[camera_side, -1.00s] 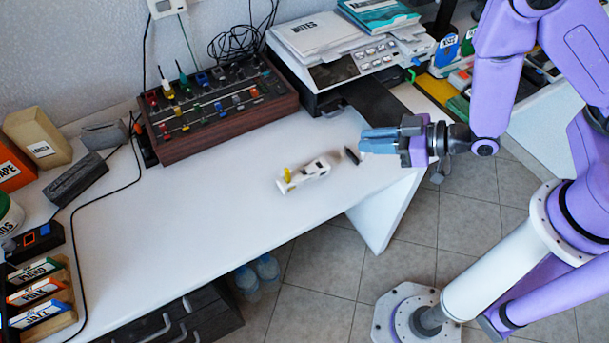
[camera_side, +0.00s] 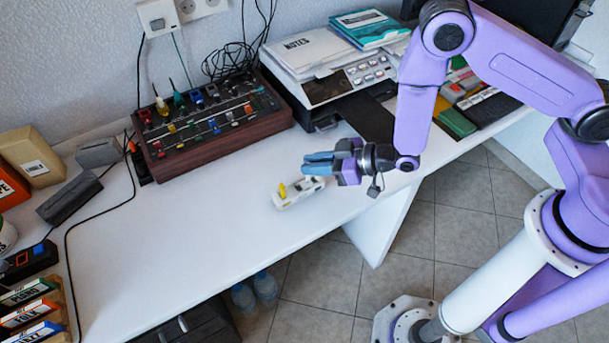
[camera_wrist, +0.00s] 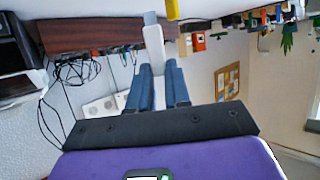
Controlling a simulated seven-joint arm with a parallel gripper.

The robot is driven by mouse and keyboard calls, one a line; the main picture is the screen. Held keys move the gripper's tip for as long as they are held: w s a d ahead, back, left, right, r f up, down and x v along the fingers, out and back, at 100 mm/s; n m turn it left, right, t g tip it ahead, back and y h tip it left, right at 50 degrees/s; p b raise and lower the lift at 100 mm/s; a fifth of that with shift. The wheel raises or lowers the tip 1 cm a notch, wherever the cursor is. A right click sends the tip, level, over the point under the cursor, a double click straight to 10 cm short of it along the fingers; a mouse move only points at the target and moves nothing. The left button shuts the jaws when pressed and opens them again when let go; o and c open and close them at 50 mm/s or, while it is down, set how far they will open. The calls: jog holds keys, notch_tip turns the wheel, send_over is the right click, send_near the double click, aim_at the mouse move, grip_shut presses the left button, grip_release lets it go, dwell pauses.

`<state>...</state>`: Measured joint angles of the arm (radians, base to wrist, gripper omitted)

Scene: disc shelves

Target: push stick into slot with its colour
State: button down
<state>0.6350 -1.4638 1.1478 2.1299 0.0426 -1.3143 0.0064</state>
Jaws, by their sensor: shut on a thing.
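A white body (camera_side: 297,196) with an upright yellow piece (camera_side: 282,190) lies on the desk at the middle of the side view. The yellow piece also shows at the top edge of the wrist view (camera_wrist: 172,9). My gripper (camera_side: 306,163) is low over the body's right end, its blue fingers pointing left. In the wrist view a white stick (camera_wrist: 153,45) with a greyish end runs straight out from between the fingertips. The gripper is shut on it. The part between the fingers is mostly hidden. I cannot tell whether stick and body touch.
A wood-sided console (camera_side: 218,148) with several coloured pieces stands behind, to the left. Papers and books lie on a printer-like device (camera_side: 345,80) at the back. Labelled boxes (camera_side: 32,312) and a black cable are on the left. The desk's front middle is clear.

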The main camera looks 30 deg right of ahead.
jog(key=w+f, duration=0.1)
jog(key=w+a+f, duration=0.1)
jog(key=f, duration=0.1)
jog(key=shift+w+a+f, duration=0.15)
jog(key=shift+f, duration=1.6)
jog(key=c, duration=1.1)
grip_release()
jog(key=shift+r, duration=0.1)
